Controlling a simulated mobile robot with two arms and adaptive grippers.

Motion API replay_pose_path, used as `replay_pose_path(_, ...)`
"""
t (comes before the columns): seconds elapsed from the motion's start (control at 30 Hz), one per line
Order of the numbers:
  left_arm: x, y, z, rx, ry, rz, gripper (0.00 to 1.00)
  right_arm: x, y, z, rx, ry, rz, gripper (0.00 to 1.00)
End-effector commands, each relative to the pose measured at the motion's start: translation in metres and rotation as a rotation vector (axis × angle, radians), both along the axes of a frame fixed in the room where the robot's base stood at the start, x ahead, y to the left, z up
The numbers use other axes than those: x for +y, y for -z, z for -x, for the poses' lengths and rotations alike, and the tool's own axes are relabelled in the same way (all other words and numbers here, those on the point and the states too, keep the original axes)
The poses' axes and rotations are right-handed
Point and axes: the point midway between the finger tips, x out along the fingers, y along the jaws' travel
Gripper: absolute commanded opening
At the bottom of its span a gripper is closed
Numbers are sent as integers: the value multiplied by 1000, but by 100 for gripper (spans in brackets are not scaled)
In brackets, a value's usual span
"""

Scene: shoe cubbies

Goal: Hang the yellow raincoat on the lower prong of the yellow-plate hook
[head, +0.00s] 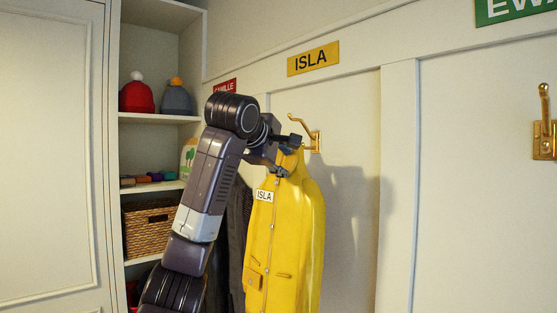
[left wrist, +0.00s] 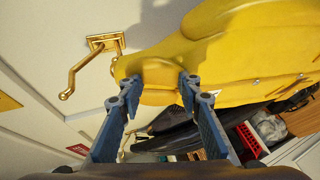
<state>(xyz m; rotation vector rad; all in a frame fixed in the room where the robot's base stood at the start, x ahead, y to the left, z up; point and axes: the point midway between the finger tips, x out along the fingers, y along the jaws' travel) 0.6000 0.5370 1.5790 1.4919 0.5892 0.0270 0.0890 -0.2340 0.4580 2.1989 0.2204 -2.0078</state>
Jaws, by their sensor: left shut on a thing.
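The yellow raincoat (head: 285,240) with an ISLA tag hangs down, held near its collar by my left gripper (head: 279,163). In the left wrist view my left gripper (left wrist: 158,92) is shut on the top of the raincoat (left wrist: 225,55). The brass hook (head: 315,140) is on the wall under the yellow ISLA plate (head: 313,58), just right of the gripper. The hook also shows in the left wrist view (left wrist: 91,62), its long prong clear of cloth. The lower prong is close beside the collar; I cannot tell whether they touch. My right gripper is out of view.
A dark coat (head: 237,235) hangs behind my left arm. Cubbies at left hold a red hat (head: 137,97), a grey-blue hat (head: 176,101) and a wicker basket (head: 148,228). Another brass hook (head: 544,125) is at the far right. The wall between the hooks is clear.

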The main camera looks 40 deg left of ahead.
Motion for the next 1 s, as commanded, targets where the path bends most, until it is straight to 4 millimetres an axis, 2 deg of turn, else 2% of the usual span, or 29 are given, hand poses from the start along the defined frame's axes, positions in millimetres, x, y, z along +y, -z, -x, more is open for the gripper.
replay_pose_path(0.43, -3, 1, -30, -3, 2, 0, 0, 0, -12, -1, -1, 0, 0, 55)
replay_pose_path(0.7, -4, 10, -37, -5, 2, 0, 0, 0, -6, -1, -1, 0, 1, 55)
replay_pose_path(1.0, -3, 11, -38, -4, 0, -1, 0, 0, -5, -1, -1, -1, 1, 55)
